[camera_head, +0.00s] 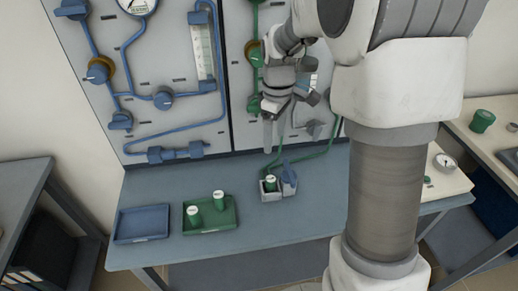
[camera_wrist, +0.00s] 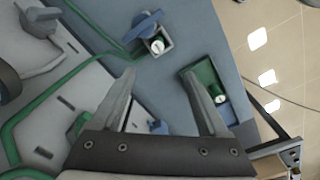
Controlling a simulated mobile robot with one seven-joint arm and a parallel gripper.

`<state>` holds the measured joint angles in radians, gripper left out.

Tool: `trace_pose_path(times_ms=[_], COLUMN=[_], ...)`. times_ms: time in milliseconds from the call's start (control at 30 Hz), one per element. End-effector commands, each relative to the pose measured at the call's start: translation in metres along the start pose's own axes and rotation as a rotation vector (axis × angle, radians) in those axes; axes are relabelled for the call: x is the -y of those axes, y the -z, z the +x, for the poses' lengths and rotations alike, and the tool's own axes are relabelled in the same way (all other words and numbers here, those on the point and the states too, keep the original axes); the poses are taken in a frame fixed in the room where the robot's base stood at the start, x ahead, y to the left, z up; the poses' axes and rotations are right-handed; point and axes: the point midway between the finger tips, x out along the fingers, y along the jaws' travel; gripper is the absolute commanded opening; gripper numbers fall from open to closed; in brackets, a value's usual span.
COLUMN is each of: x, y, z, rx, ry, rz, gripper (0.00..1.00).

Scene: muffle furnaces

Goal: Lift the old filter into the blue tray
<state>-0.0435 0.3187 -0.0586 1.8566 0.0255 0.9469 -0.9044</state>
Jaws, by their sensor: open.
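A green filter with a white top (camera_head: 270,183) stands in a small grey holder (camera_head: 271,196) on the bench, and shows in the wrist view (camera_wrist: 158,46). A blue lever (camera_head: 288,176) is beside it. The blue tray (camera_head: 142,223) lies empty at the left of the bench. A green tray (camera_head: 228,217) beside it holds two similar filters (camera_head: 193,215) (camera_head: 219,200). I cannot read which is old. My gripper (camera_head: 275,132) is open and empty, above and behind the holder near the panel. In the wrist view its fingers (camera_wrist: 163,80) are spread, apart from the filter.
A panel with blue pipes (camera_head: 160,98) and green pipes (camera_head: 318,152) rises behind the bench. My arm hides the bench's right part. A side table (camera_head: 455,185) with a gauge stands at right. The bench (camera_head: 252,228) front is clear.

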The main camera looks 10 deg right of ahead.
Motion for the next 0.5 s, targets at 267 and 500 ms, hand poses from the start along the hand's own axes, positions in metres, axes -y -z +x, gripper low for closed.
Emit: trace_pose_path(times_ms=[267,500], x=[-0.005,-0.004], y=[0.004,0.003], z=[0.034,0.086], rx=[0.018,0.018], ry=[0.018,0.018], rz=[-0.042,-0.039], gripper=[0.77,0.77])
